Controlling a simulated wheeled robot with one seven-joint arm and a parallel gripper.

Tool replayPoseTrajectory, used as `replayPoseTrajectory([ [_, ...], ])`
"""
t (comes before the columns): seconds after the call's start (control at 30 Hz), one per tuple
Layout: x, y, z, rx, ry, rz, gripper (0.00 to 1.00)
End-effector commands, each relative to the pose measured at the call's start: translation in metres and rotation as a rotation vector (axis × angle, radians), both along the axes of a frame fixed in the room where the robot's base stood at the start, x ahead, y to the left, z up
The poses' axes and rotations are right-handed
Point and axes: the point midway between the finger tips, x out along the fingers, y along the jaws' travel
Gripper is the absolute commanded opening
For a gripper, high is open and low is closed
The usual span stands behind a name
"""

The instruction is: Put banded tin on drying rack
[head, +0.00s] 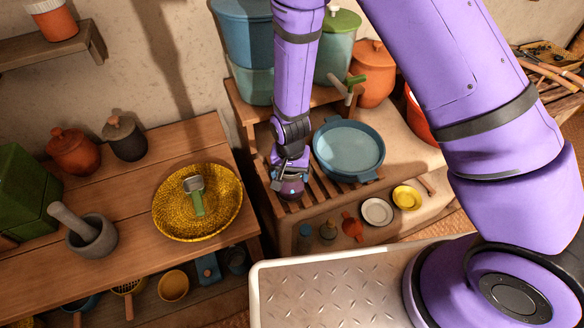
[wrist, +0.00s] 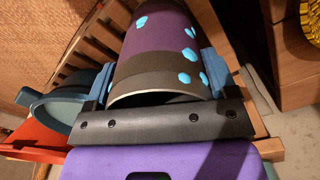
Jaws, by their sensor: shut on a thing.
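The banded tin (wrist: 162,60) is purple with a dark grey-brown band, a pale rim and light blue spots. My gripper (wrist: 158,85) is shut on it, with one finger on each side. In the head view, the tin (head: 291,188) shows under my gripper (head: 290,172), mostly hidden by it. The drying rack (head: 313,187) is a low frame of wooden slats left of and under the blue basin. The tin is over the rack's left part; its slats also show behind the tin in the wrist view (wrist: 105,32). I cannot tell whether the tin touches the slats.
The blue basin (head: 349,150) takes up the rack's right part, close to the tin. A wooden table with a yellow woven tray (head: 165,222) stands to the left across a gap. Small dishes (head: 377,212) and bottles sit in front. Large pots (head: 372,75) stand behind.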

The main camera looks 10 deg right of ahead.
Motion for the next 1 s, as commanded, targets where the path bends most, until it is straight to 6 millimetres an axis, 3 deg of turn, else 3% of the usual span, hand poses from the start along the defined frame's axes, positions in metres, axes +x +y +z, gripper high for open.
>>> replayPoseTrajectory([
  [0.27, 0.001, 0.0, -0.002, 0.0, 0.0, 0.0, 0.55],
  [0.3, 0.001, 0.0, -0.003, 0.001, -0.001, 0.0, 0.83],
  [0.4, 0.001, 0.0, -0.002, 0.001, -0.001, 0.0, 1.0],
  [0.73, 0.001, 0.0, 0.004, 0.001, -0.001, 0.001, 1.0],
  [1.0, 0.002, 0.001, 0.043, 0.003, -0.005, 0.001, 1.0],
])
